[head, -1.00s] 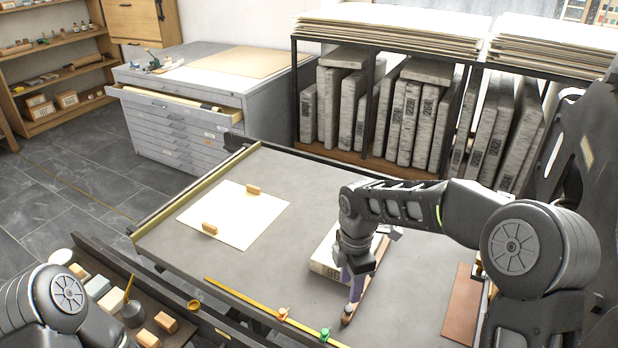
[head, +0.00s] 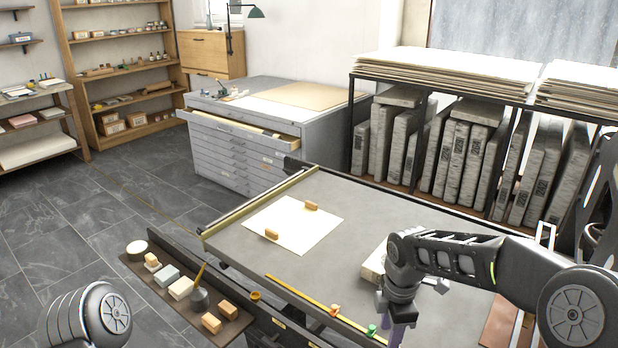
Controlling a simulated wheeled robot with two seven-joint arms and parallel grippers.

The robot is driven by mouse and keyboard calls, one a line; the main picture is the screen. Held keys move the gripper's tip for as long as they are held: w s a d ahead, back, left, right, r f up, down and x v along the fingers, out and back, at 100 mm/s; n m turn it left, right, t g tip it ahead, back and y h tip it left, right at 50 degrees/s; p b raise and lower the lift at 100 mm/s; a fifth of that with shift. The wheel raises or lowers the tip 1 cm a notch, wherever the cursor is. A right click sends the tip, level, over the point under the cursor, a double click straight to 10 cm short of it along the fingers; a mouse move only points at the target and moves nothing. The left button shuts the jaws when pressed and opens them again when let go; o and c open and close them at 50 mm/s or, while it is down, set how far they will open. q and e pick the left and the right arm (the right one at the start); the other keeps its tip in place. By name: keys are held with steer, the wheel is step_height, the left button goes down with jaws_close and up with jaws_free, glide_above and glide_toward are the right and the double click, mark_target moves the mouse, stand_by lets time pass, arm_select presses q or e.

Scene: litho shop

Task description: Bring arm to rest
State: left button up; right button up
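My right arm reaches in from the right over the grey table (head: 345,205), its wrist bent down. My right gripper (head: 397,312) points downward at the lower edge of the head view. A purple part shows below it, cut off by the picture edge, so its fingertips are hidden. A pale stone block (head: 374,262) lies on the table just behind the wrist, partly covered by it. My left arm shows only as a dark rounded joint at the bottom left; my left gripper is out of view.
A white sheet (head: 290,228) with two wooden blocks lies on the table. A yellow rule (head: 310,298) runs along the front edge. A side shelf (head: 150,272) holds several small blocks and a pot. A drawer cabinet (head: 240,150) has its top drawer open. Stone slabs (head: 440,150) stand behind.

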steer(key=a+f+m+t+y, duration=0.3)
steer(key=a+f+m+y, duration=0.1)
steer(key=a+f+m, duration=0.65)
steer(key=s+f+m+g, duration=0.1)
steer(key=s+f+m, duration=0.4)
steer(key=s, duration=0.7)
steer(key=s+f+m+g, duration=0.1)
steer(key=s+f+m, duration=0.4)
steer(key=s+f, duration=0.5)
steer(key=s, duration=0.3)
steer(key=shift+g, duration=0.3)
